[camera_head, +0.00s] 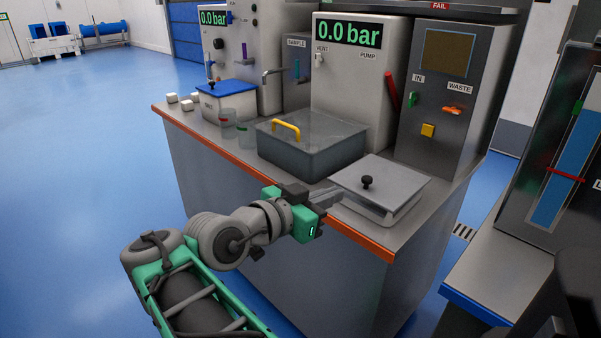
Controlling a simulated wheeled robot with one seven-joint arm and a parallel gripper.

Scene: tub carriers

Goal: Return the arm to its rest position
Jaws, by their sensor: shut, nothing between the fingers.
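My gripper (330,197) is at the end of my grey and green arm, which reaches up from the bottom left. It is shut and empty, at the orange front edge of the bench, just left of a white tub with a grey lid and black knob (390,186). I cannot tell whether the gripper touches the bench edge or that tub. A larger grey tub with a clear lid and yellow handle (312,150) stands behind the gripper.
The bench (400,232) carries a small white tub with a blue lid (226,97), clear cups and machines reading 0.0 bar. A grey machine with IN and WASTE labels (445,95) stands back right. A second bench (500,285) is at the right. Blue floor at left is clear.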

